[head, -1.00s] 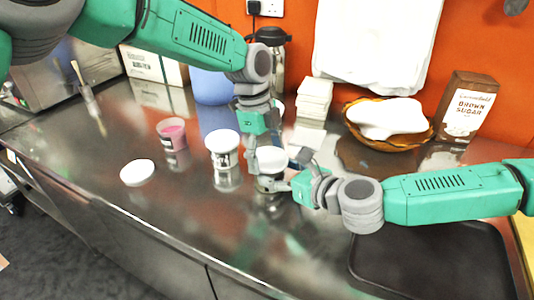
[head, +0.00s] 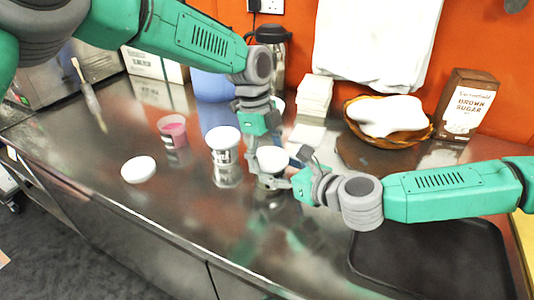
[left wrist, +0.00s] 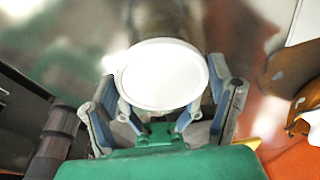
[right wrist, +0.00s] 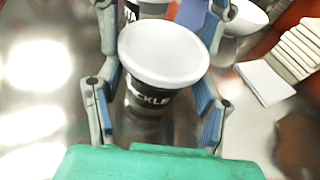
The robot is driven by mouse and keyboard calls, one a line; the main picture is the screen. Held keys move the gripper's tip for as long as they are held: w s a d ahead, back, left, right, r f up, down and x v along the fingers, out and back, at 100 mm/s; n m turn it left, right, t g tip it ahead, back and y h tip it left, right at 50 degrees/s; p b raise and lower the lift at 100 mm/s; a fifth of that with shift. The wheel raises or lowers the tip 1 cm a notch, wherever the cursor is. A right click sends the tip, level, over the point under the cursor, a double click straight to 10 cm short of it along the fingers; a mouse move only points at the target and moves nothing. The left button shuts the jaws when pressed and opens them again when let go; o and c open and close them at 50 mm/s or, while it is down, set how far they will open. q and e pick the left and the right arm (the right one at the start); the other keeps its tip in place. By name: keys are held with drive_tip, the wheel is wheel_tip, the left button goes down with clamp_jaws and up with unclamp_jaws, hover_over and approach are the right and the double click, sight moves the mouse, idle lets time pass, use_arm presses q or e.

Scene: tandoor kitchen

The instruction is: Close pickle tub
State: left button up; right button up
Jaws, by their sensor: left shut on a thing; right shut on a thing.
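The pickle tub (right wrist: 148,102) is dark with white lettering that reads "CKLE" in the right wrist view. Its white lid (right wrist: 163,53) covers the tub's top and looks nearly level; whether it is fully seated cannot be told. In the head view the lid (head: 271,160) is below my left gripper (head: 254,150). The left wrist view shows the lid (left wrist: 162,75) between the fingers of my left gripper (left wrist: 164,95), which is shut on it. My right gripper (right wrist: 158,75) is shut on the tub from the right side; the lid's rim hides part of the contact.
Another white-lidded tub (head: 224,158) stands just left. An open pink-filled tub (head: 173,131) and a loose white lid (head: 138,169) are farther left. A dark tray (head: 430,262) lies at right front.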

use_arm(q)
drive_tip(key=shift+o, duration=0.4)
drive_tip(key=shift+a+f, duration=0.1)
drive_tip(key=shift+f, duration=0.35)
use_arm(e)
drive_tip(key=shift+a+r, duration=0.2)
drive_tip(key=shift+r, duration=0.2)
use_arm(q)
drive_tip(key=o, duration=0.6)
use_arm(e)
drive_tip(key=shift+w+f, duration=0.1)
drive_tip(key=shift+w, duration=0.05)
use_arm(q)
drive_tip(key=shift+r, duration=0.25)
use_arm(e)
drive_tip(key=shift+d+f, duration=0.1)
use_arm(q)
drive_tip(key=r, duration=0.4)
drive_tip(key=shift+w+a, duration=0.2)
drive_tip(key=shift+a, duration=0.05)
drive_tip(key=c, duration=1.7)
drive_tip(key=shift+f, duration=0.35)
drive_tip(key=shift+s+d+f, duration=0.1)
drive_tip(key=shift+d+f, duration=0.1)
drive_tip(key=shift+f, duration=0.6)
use_arm(e)
drive_tip(key=shift+c, duration=0.2)
